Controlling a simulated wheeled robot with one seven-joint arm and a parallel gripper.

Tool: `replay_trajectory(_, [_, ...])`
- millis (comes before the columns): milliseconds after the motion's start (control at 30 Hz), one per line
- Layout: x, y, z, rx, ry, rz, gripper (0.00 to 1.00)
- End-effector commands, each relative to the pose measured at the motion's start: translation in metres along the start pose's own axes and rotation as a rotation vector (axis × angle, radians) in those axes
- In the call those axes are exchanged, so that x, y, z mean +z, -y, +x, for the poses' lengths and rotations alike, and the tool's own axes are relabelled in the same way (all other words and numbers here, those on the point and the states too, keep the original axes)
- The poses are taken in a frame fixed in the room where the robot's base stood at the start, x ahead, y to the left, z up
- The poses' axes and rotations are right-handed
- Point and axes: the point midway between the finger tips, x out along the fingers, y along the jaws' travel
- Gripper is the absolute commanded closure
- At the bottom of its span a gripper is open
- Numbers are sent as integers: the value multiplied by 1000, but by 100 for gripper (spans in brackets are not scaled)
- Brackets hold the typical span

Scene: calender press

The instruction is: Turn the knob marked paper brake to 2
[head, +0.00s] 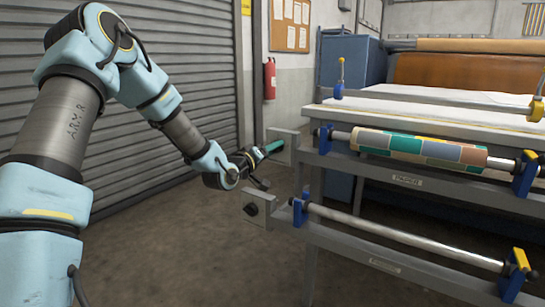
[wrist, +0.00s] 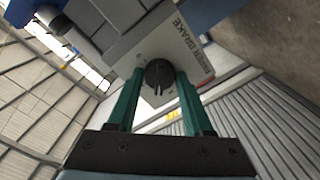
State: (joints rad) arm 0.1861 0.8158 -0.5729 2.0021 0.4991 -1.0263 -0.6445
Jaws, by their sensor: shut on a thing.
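The dark round knob (wrist: 158,73) is between my gripper's two green fingers (wrist: 159,77) in the wrist view, and the gripper is shut on it. It sits on a light grey plate (wrist: 150,45) whose lettering ends in "BRAKE", seen tilted; the rest of the word is hard to read. I cannot read any numbers or which setting the knob points to. In the head view my gripper (head: 274,146) reaches the upper grey plate (head: 285,133) at the machine's left end, and the knob there is hidden.
A second black knob (head: 250,209) is on a lower plate, close below my gripper. The press carries a colourful patterned roll (head: 420,149) and a bare steel bar (head: 400,238) in blue brackets. A red extinguisher (head: 269,79) hangs behind. The floor left of the press is clear.

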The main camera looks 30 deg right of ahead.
Motion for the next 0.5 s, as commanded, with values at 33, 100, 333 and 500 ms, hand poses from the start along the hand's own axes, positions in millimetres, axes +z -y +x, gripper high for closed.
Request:
replay_trajectory(33, [4, 2, 0, 1, 2, 46, 100])
replay_trajectory(100, [4, 3, 0, 1, 1, 112, 100])
replay_trajectory(333, [4, 3, 0, 2, 1, 331, 100])
replay_trajectory(500, [4, 4, 0, 1, 1, 483, 100])
